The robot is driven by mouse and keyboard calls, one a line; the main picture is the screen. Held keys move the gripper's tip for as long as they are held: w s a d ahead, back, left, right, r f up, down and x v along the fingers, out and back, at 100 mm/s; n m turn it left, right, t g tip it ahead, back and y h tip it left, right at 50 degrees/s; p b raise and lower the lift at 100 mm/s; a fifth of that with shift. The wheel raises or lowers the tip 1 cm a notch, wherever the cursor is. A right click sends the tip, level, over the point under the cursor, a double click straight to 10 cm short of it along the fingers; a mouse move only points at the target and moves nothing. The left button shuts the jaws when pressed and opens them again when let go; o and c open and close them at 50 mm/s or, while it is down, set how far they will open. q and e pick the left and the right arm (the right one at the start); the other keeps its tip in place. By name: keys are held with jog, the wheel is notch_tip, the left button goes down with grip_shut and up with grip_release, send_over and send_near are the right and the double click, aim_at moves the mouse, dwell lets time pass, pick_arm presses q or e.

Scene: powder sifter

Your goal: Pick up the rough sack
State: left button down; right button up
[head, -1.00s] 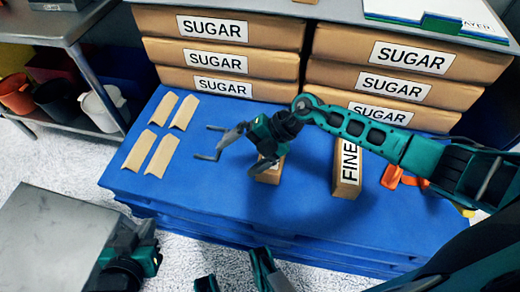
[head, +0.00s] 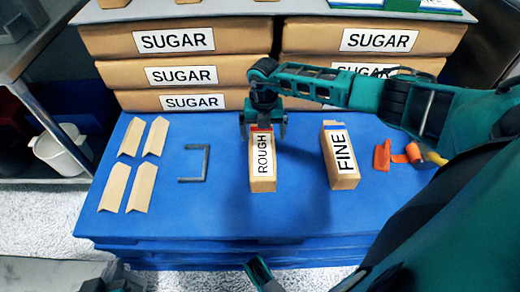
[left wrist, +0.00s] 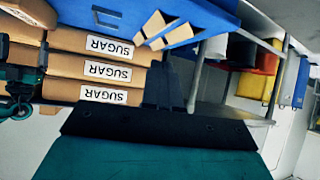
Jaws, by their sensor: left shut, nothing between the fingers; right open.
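The rough sack (head: 262,165) is a tan block with a white ROUGH label, on the blue platform in the middle of the head view. My right gripper (head: 263,130) is open at the sack's far end, with a finger to each side. Whether the fingers touch the sack cannot be told. A red strip shows at that end, and the gripper partly hides it. My left gripper (left wrist: 158,130) shows as a dark shape low in the left wrist view, shut and empty, away from the sack.
The fine sack (head: 341,160) stands to the right, with orange pieces (head: 390,155) beyond it. A grey bracket (head: 196,164) and several tan pieces (head: 142,187) lie left on the blue platform (head: 230,220). Stacked sugar sacks (head: 175,75) are behind. A white bucket (head: 62,153) is at left.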

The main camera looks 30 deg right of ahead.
aim_at(262, 149)
notch_tip(262, 149, down, 4)
jog(key=shift+r+b, duration=0.2)
jog(key=shift+b, duration=0.3)
jog(key=shift+f, duration=0.35)
jog(key=shift+a+f, duration=0.1)
jog(key=shift+f, duration=0.3)
notch_tip(262, 149, down, 5)
jog(key=b, duration=0.3)
jog(key=shift+r, duration=0.2)
jog(key=shift+f, duration=0.1)
jog(key=shift+c, duration=0.8)
jog(key=c, duration=1.3)
pick_arm(q)
jog(key=shift+w+d+f, duration=0.15)
jog(key=shift+d+f, duration=0.55)
jog(key=shift+f, duration=0.35)
pick_arm(e)
jog(key=shift+w+r, duration=0.15)
jog(key=shift+r, duration=0.05)
jog(key=shift+c, duration=0.5)
